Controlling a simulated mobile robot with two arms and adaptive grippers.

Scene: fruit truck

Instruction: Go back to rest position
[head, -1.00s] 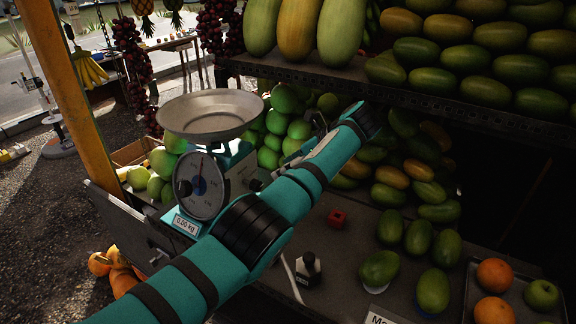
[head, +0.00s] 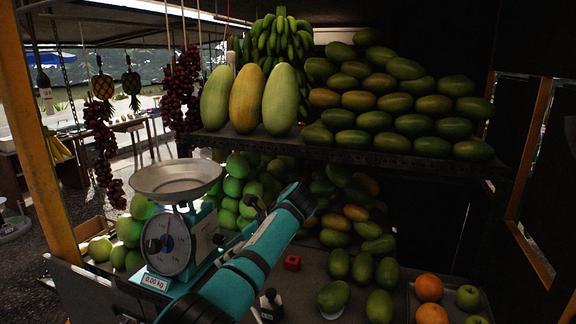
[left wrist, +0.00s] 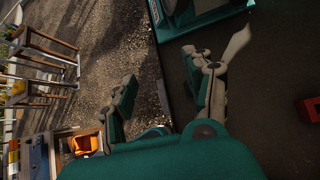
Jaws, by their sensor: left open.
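My left arm comes in from the bottom of the head view, its teal links passing in front of the scale. A small dark part of my left gripper (head: 254,205) shows beyond the arm, mostly hidden by it. In the left wrist view my left gripper (left wrist: 165,95) is open and empty, its two fingers apart over the counter's edge. The scale (head: 168,243) has an empty metal pan (head: 176,181) and reads 0.00 kg. My right gripper is in neither view.
A shelf (head: 350,157) of melons and green fruit spans the back. A red block (head: 292,262) and a small dark weight (head: 271,304) lie on the counter beside the arm. Gravel ground (left wrist: 115,50) lies left.

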